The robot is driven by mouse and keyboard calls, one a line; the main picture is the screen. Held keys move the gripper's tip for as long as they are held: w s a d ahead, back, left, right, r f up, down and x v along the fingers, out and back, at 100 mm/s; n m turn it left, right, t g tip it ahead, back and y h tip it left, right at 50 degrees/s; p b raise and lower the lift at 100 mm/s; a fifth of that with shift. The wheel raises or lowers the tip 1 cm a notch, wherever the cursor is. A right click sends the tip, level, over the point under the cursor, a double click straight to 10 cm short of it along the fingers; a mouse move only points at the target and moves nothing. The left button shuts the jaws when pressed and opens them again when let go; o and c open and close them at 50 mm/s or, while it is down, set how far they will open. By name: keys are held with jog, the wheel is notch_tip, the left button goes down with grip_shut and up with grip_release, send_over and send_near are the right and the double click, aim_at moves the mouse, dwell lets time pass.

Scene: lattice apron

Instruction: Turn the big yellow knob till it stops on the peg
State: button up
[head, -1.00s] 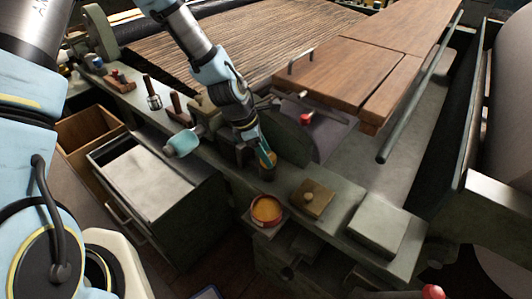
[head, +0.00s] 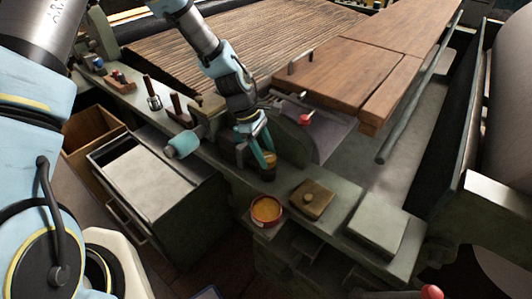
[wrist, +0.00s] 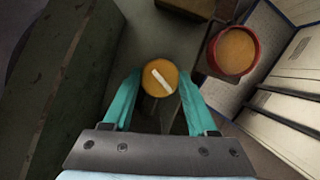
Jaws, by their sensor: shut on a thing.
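The big yellow knob (wrist: 160,79) is a round orange-yellow disc with a white bar mark on its face. The mark lies slanted, from upper left to lower right in the wrist view. My gripper (wrist: 158,92) has its teal fingers on either side of the knob and is shut on it. In the head view my gripper (head: 255,160) points down at the bench edge, and a bit of the knob (head: 270,159) shows by the right finger. I cannot make out the peg.
A red-rimmed round dish with orange contents (head: 266,210) stands close in front of the knob; it also shows in the wrist view (wrist: 236,50). A wooden block with a small knob (head: 312,199) is to the right. A teal-ended handle (head: 184,144) juts out at left.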

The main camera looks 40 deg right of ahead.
jog(key=m+y, duration=0.1)
jog(key=m, duration=0.3)
jog(key=shift+w+d+m+y, duration=0.1)
jog(key=shift+d+m+y, duration=0.1)
jog(key=shift+m+y, duration=0.2)
jog(key=m+y, duration=0.1)
jog(key=m, duration=0.1)
jog(key=m+y+b, duration=0.1)
jog(key=m, duration=0.2)
jog(key=shift+d, duration=0.1)
jog(key=m+y, duration=0.1)
jog(key=m, duration=0.2)
jog(key=m+t+b, duration=0.1)
jog(key=m, duration=0.1)
jog(key=shift+d+m+y, duration=0.15)
jog(key=shift+m+y, duration=0.25)
jog(key=m, duration=0.1)
jog(key=m+t, duration=0.1)
jog(key=m, duration=0.1)
jog(key=m+b, duration=0.1)
jog(key=shift+s+m+t+y, duration=0.25)
jog(key=shift+m+t+y, duration=0.15)
jog(key=o, duration=1.4)
jog(key=shift+c, duration=0.2)
jog(key=b+v, duration=0.2)
jog(key=v, duration=0.8)
jog(key=shift+d+r, duration=0.2)
jog(key=shift+r, duration=0.15)
